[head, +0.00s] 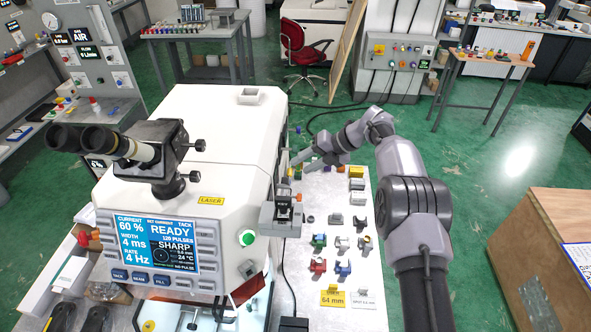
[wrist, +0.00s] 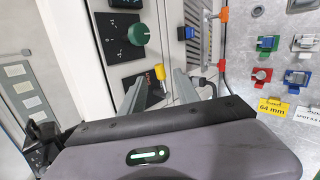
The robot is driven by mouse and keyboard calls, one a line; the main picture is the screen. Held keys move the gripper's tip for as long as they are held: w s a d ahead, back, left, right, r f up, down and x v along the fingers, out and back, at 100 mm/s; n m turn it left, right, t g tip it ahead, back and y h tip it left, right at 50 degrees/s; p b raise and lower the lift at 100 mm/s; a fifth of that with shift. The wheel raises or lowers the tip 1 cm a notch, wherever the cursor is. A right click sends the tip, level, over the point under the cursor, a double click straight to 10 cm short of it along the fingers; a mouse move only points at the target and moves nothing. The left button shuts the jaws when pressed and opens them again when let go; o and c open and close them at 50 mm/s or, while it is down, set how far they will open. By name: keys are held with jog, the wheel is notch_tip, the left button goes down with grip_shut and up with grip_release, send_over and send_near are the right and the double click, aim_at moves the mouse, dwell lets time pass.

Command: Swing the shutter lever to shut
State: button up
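In the wrist view a short lever with a yellow knob (wrist: 160,72) stands out from a dark label plate on the machine's side panel. I take it for the shutter lever; the plate's markings are too small to read. My gripper (wrist: 158,82) is open, with one finger on each side of the yellow knob and visible gaps between. The head view shows my gripper (head: 297,160) at the right side of the white laser machine (head: 215,130). That side panel and the lever are hidden there.
A green round knob (wrist: 127,35) sits on the panel above and left of the lever. Cables run right of the fingers. A bench board with several small coloured fixtures and a yellow 64 mm sign (head: 333,298) stands right of the machine. A microscope (head: 140,150) tops the machine.

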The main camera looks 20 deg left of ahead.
jog(key=v, duration=1.3)
jog(key=shift+d, duration=0.15)
